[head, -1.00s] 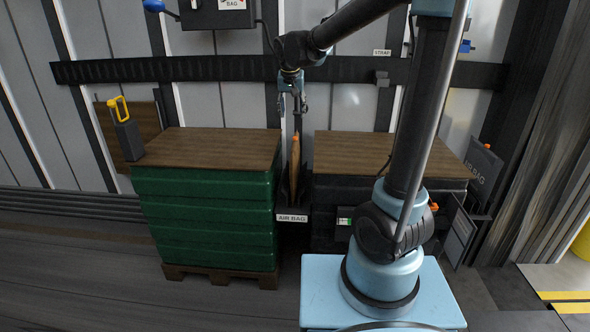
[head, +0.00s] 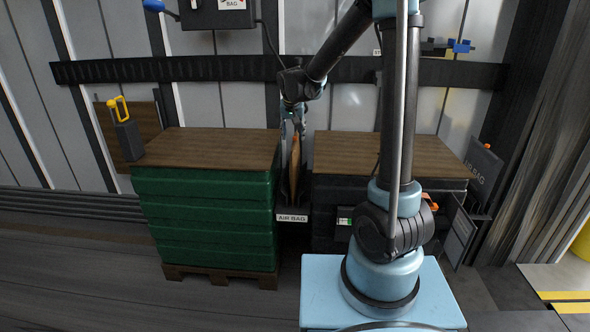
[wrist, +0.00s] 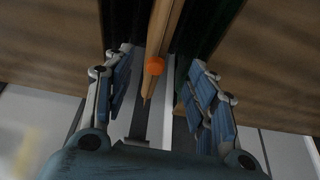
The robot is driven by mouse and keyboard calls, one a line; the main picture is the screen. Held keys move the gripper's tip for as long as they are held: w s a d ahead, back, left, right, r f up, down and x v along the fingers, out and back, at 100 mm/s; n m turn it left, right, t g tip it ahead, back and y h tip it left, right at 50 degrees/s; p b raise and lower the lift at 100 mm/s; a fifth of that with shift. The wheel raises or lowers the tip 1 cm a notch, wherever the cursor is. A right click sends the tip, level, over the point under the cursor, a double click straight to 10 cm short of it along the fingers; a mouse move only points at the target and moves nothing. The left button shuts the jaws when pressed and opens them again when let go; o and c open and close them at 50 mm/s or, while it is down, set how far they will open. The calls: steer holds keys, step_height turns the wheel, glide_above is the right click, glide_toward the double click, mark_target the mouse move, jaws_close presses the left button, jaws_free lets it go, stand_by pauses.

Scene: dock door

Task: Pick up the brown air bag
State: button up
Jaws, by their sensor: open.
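The brown air bag (head: 294,158) stands upright and narrow in the gap between the two stacks, above a label reading AIR BAG (head: 292,218). In the wrist view the air bag (wrist: 165,35) shows edge-on with an orange cap at its near end, between my fingers. My gripper (head: 293,132) is over the top of the bag, pointing down. In the wrist view my gripper (wrist: 160,95) is open, with one finger on each side of the bag and apart from it.
The green stack (head: 205,220) with a wooden top stands on a pallet left of the gap. A black stack with a wooden top (head: 365,152) stands to the right. A dark block with a yellow handle (head: 127,130) is at the far left.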

mark_target(295, 138)
steer(key=shift+d+x, duration=0.15)
steer(key=shift+x, duration=1.15)
steer(key=shift+d+x, duration=0.1)
steer(key=shift+x, duration=1.2)
jaws_close()
